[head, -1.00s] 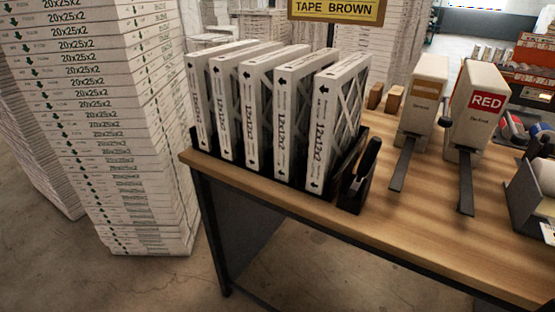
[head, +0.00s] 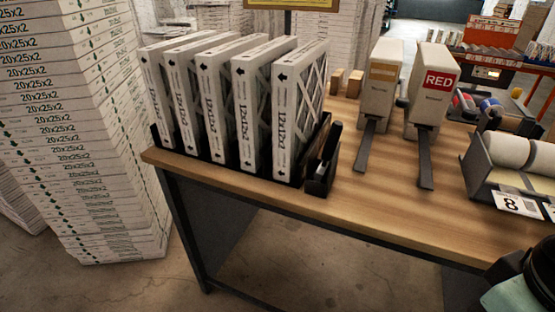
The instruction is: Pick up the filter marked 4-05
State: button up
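Several white-framed filters stand upright side by side in a black rack (head: 225,163) at the left end of a wooden table. The rightmost filter (head: 286,120) shows "12x12x2" and a black arrow on its edge. Its neighbor (head: 246,118) and the others to the left look alike. I cannot make out a 4-05 mark on any of them. My gripper is not in view. A dark rounded part with pale green (head: 520,285), probably of my arm, shows at the bottom right corner.
Tall stacks of 20x25x2 boxes (head: 85,130) stand left of the table (head: 400,205). A black holder (head: 322,170) sits right of the rack. Two dispensers, one marked RED (head: 432,95), stand farther right.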

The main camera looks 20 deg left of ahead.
aim_at(252, 74)
jog(key=j+z, duration=0.15)
jog(key=j, duration=0.3)
jog(key=j+z, duration=0.15)
jog(key=j, duration=0.35)
jog(key=k+j+z, duration=0.15)
jog(key=j, duration=0.3)
jog(key=j+z, duration=0.1)
jog(key=j, duration=0.35)
jog(key=k+j+z, duration=0.15)
jog(key=j, duration=0.3)
jog(key=k+j+z, duration=0.15)
jog(key=j, duration=0.3)
jog(key=k+j+z, duration=0.15)
jog(key=j, duration=0.25)
jog(key=k+j+z, duration=0.15)
jog(key=j, duration=0.25)
jog(key=i+j, duration=0.05)
